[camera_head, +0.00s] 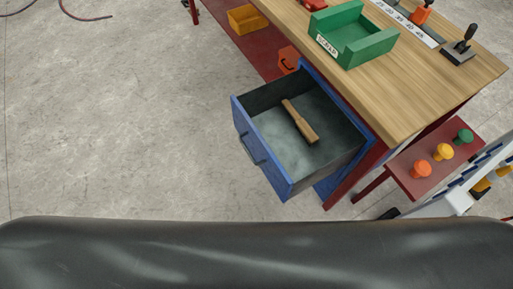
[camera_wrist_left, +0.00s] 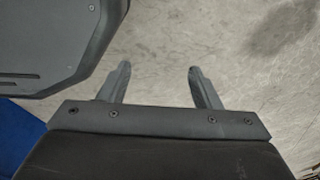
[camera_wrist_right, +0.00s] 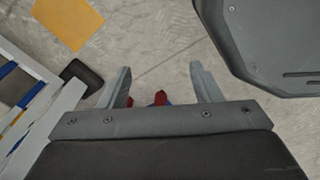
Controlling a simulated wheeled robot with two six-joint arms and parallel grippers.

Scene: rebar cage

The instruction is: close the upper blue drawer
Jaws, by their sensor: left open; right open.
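The upper blue drawer (camera_head: 238,118) stands pulled out from under the wooden workbench in the head view. Its blue front has a handle (camera_head: 252,150) and faces the lower left. A wooden-handled tool (camera_head: 299,121) lies inside on the grey drawer floor. Neither gripper shows in the head view. In the left wrist view my left gripper (camera_wrist_left: 157,82) is open and empty above the concrete floor. In the right wrist view my right gripper (camera_wrist_right: 160,85) is open, with nothing held; a small red and blue thing shows beyond its fingers, too cut off to name.
On the workbench (camera_head: 420,95) stand a green bin (camera_head: 352,38) and a black-handled clamp (camera_head: 461,47). A red side shelf (camera_head: 440,165) carries orange, yellow and green knobs. A white frame (camera_head: 485,170) stands at the right. The floor left of the drawer is clear.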

